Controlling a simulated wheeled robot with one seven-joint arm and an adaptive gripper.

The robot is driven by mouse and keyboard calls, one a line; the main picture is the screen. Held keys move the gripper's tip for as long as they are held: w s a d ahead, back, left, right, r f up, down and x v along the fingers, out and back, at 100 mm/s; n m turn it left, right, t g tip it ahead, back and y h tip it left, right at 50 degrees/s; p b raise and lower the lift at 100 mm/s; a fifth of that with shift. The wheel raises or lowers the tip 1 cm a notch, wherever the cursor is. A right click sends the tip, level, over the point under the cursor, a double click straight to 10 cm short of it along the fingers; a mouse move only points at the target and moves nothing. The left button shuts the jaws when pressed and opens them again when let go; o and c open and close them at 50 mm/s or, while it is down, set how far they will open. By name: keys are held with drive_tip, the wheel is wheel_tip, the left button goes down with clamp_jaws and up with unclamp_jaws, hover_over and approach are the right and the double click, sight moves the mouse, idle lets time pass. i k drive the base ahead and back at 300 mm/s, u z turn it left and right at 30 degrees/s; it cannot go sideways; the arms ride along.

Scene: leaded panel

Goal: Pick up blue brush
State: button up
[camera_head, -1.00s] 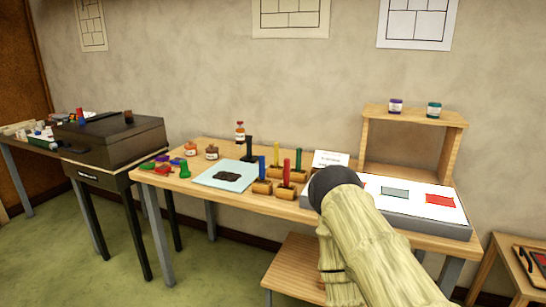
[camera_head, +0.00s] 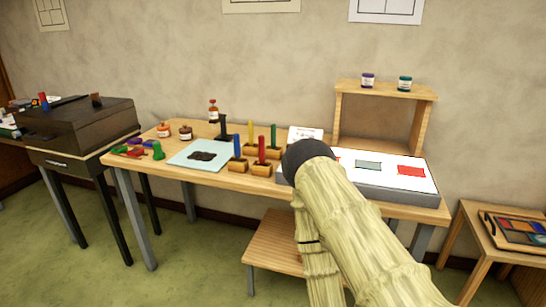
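The blue brush (camera_head: 237,149) stands upright in a small wooden block on the wooden worktable (camera_head: 183,128). It is the leftmost of the brushes at the front, left of the red brush (camera_head: 262,150). The yellow brush (camera_head: 251,131) and the green brush (camera_head: 273,136) stand just behind them. My arm, pale and bamboo-like, rises from the bottom right and ends in a dark round part near the table's front edge, right of the brushes. My gripper's fingers cannot be made out.
A light panel (camera_head: 370,189) lies right of the brushes, with a wooden shelf (camera_head: 430,115) behind it. A pale blue sheet (camera_head: 186,160) with a dark patch lies left of them. A black kiln-like box (camera_head: 90,125) stands left. A low stool (camera_head: 268,240) is under the table's front.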

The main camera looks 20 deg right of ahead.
sight(237, 158)
drive_tip(key=u, duration=1.5)
drive_tip(key=i, duration=1.55)
drive_tip(key=z, duration=1.8)
